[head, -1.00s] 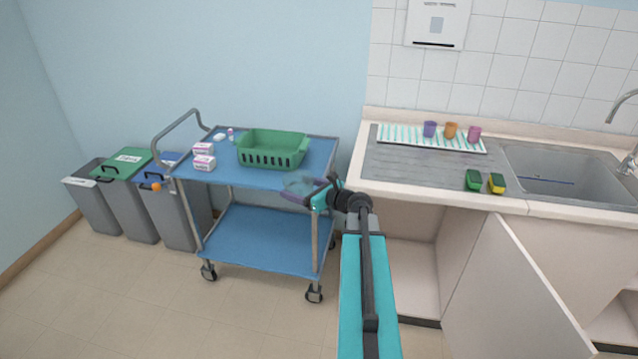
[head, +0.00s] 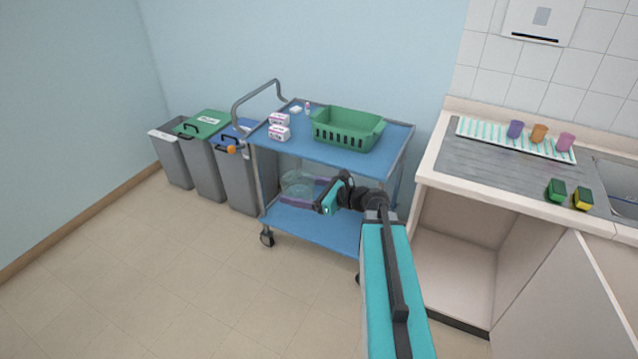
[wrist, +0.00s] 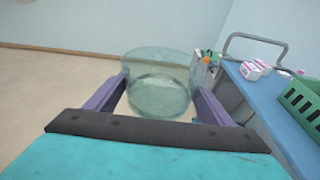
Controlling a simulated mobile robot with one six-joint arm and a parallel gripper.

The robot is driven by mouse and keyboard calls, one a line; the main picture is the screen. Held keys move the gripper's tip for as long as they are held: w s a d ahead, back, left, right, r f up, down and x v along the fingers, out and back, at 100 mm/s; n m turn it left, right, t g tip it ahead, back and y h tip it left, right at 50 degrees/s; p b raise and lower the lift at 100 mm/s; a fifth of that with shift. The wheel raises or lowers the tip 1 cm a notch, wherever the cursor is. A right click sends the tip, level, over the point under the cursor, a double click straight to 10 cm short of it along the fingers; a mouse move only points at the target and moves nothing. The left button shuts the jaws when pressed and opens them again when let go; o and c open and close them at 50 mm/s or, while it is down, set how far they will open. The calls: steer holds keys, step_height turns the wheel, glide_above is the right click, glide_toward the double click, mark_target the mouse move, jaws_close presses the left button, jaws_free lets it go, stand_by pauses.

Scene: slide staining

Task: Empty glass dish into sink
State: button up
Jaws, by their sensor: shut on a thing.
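The glass dish (wrist: 158,95) is clear and greenish, and sits between the purple fingers of my gripper (wrist: 160,105) in the wrist view. In the head view the dish (head: 298,184) is held out in front of the blue trolley, below its top shelf in the picture. My gripper (head: 308,202) is shut on it. The dish looks tilted in the wrist view; I cannot tell if it holds liquid. The grey sink (head: 622,180) is at the right edge of the head view, cut off by the frame.
The blue trolley (head: 392,140) carries a green basket (head: 347,128) and small boxes (head: 279,132). Several bins (head: 238,180) stand left of it. The counter (head: 490,168) holds cups on a striped mat and two sponges (head: 583,198). A cupboard door (head: 550,290) stands open below. Floor at left is clear.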

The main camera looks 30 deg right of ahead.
steer(key=s+a+n+g+y, duration=0.1)
steer(key=a+n+y, duration=0.1)
steer(key=a, duration=0.5)
steer(key=s+a+n+g+y, duration=0.2)
steer(key=a, duration=0.6)
steer(key=shift+s+a+g, duration=0.2)
steer(key=shift+s+g, duration=0.1)
steer(key=shift+s, duration=0.1)
